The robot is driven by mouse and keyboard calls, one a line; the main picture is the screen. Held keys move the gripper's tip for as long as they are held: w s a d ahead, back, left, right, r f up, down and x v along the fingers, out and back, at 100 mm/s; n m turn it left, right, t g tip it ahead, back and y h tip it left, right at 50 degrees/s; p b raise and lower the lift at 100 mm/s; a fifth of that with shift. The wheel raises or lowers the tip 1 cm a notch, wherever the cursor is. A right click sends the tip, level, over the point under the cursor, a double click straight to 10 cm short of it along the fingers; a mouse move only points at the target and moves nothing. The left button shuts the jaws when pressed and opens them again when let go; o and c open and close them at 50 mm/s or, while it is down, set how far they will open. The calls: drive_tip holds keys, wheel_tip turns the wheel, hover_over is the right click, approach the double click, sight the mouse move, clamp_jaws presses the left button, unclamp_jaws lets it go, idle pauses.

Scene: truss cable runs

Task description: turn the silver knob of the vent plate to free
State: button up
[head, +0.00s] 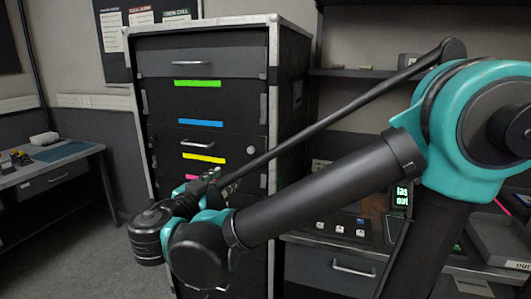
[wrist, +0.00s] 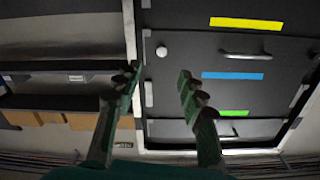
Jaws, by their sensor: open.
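A small pale round knob (head: 250,150) sits on the dark cabinet front (head: 210,141), at the right edge between the blue and yellow strips. It also shows in the wrist view (wrist: 162,51), where the picture is upside down. It may be the silver knob; its turn position is too small to read, and no panel is clearly marked as the vent plate. My gripper (wrist: 158,82) is open and empty, its fingers spread to either side below the knob in the picture, apart from it. In the head view my gripper (head: 222,183) is in front of the cabinet, partly hidden by my arm.
The tall cabinet has handles and green (head: 197,83), blue (head: 201,123) and yellow (head: 204,158) strips. A desk (head: 50,172) stands at left. At right are a shelf (head: 355,73), a workbench with a button panel (head: 340,226) and a grey tray (head: 498,240).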

sight(250, 150)
drive_tip(key=shift+t, duration=0.3)
drive_tip(key=x, duration=1.1)
drive_tip(key=r+x, duration=0.1)
drive_tip(key=x, duration=0.4)
drive_tip(key=shift+w, duration=0.25)
drive_tip(key=shift+c, duration=0.5)
clamp_jaws()
